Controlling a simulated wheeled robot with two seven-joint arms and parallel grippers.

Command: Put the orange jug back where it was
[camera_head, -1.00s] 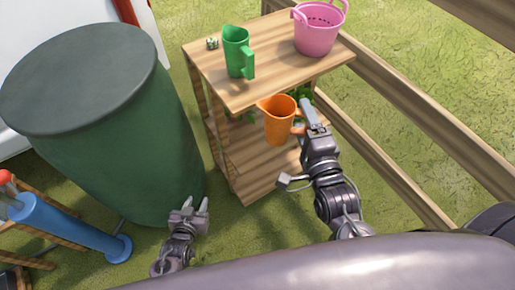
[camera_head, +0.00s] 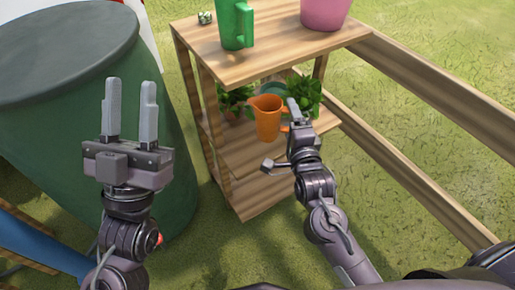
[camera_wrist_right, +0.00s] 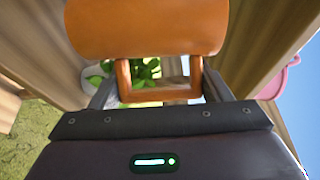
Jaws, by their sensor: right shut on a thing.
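The orange jug (camera_head: 267,121) is upright at the front of the shelf unit's middle level, below the top board. I cannot tell whether it touches the middle board. My right gripper (camera_head: 294,110) is shut on the jug's handle, at the jug's right side. In the right wrist view the jug's body (camera_wrist_right: 145,30) fills the top, and its handle (camera_wrist_right: 161,96) sits between the fingers. My left gripper (camera_head: 131,112) is open and empty, in front of the green barrel. The wooden shelf unit (camera_head: 250,170) stands in the middle of the head view.
Leafy plants (camera_head: 305,95) (camera_head: 235,98) stand on the middle level, with a grey-green round thing (camera_head: 272,88) between them. A green jug (camera_head: 236,25) and a pink bucket (camera_head: 325,12) are on top. A green barrel (camera_head: 60,100) is left; fence rails (camera_head: 430,100) run right.

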